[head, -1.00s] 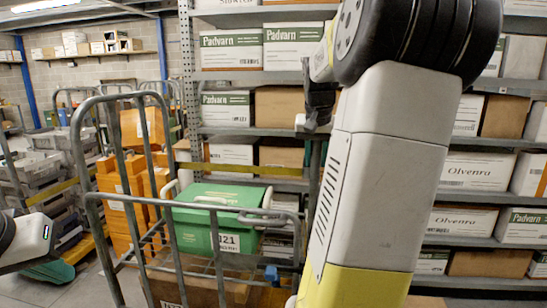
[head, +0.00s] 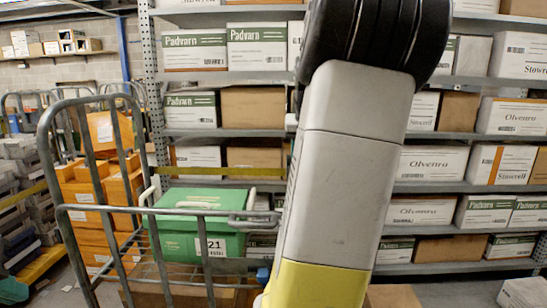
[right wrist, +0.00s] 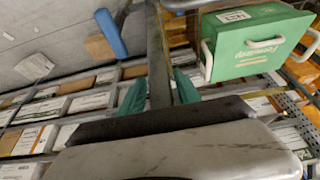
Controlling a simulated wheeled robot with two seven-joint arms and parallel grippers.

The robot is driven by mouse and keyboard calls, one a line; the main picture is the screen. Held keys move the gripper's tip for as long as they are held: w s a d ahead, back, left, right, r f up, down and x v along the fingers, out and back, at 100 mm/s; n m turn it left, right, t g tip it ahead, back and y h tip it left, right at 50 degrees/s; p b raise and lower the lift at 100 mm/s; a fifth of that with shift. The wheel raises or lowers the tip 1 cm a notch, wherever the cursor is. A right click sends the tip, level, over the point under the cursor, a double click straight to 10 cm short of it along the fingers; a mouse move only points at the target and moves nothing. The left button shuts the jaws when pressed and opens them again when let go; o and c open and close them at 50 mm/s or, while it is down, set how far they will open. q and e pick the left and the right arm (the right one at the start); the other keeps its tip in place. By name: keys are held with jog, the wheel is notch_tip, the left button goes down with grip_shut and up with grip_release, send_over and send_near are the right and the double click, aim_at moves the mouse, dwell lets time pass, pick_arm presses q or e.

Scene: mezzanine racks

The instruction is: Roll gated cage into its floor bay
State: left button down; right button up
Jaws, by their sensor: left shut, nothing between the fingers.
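The grey tubular cage (head: 136,210) stands at the left of the head view. It carries a green lidded box (head: 205,235) with a label reading 21 and a cardboard carton below it. My right arm crosses the cage's right side and hides its gripper there. In the right wrist view, the teal fingers of my right gripper (right wrist: 160,91) lie on both sides of a grey cage upright (right wrist: 155,40), apparently gripping it. My left gripper (head: 12,291) is a small teal piece at the lower left edge, shut and clear of the cage. No floor bay can be made out.
Shelves (head: 455,136) with Padvarn, Olvenro and Stowrell cartons line the back. Orange boxes (head: 95,190) stand behind the cage, beside other frames and grey bins. A white object (head: 522,293) lies at the lower right. Bare floor shows in front of the right-hand shelves.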

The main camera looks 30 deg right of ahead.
jog(key=shift+o, duration=0.4)
jog(key=shift+s+d, duration=0.1)
jog(key=v, duration=0.7)
jog(key=shift+r, duration=0.4)
